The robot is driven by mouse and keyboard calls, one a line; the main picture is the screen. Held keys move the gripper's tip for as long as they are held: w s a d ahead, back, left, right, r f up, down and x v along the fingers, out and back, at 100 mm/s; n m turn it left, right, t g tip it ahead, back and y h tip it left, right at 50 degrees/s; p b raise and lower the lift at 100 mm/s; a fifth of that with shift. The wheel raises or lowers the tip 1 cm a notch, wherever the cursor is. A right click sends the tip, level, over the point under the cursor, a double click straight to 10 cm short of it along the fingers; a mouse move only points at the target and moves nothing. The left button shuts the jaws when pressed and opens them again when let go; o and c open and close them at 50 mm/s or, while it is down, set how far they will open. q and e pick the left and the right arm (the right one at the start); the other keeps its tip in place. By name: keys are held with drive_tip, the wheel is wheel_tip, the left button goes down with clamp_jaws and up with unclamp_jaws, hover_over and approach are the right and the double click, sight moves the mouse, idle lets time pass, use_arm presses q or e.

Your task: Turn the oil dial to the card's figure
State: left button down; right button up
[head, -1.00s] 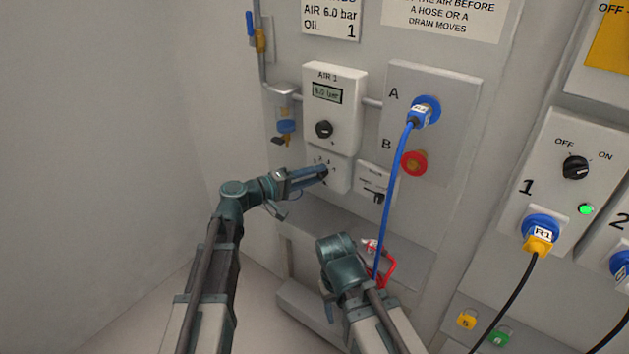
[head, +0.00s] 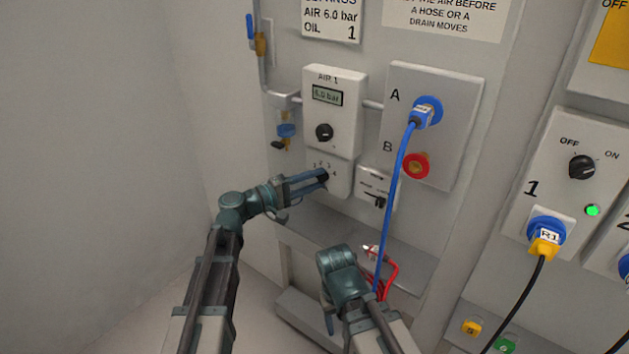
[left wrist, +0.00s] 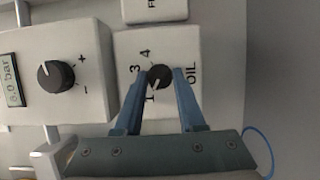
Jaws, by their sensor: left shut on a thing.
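The oil dial (left wrist: 159,77) is a small black knob on a white panel, with figures 1, 3 and 4 readable around it in the left wrist view. My left gripper (left wrist: 162,84) is shut on this dial, one blue finger on each side. The dial's pale mark points to the lower left, towards the 1; the left finger hides part of the scale there. In the head view my left gripper (head: 322,176) reaches the panel below the AIR 1 unit. The card (head: 331,18) reads AIR 6.0 bar, OIL 1. My right arm is low in the middle; its fingertips do not show clearly.
The AIR 1 unit (head: 335,108) shows 6.0 bar above its black knob (head: 324,132). A blue hose (head: 394,205) hangs from port A (head: 428,110), just right of the dial panel. A grey ledge (head: 400,262) runs below. The left wall side is free.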

use_arm(q)
drive_tip(key=c, duration=0.5)
unclamp_jaws()
drive_tip(key=shift+a, duration=0.1)
drive_tip(key=v, duration=1.3)
drive_tip(key=shift+s+a, duration=0.2)
drive_tip(key=shift+s, duration=0.05)
drive_tip(key=shift+f, duration=0.15)
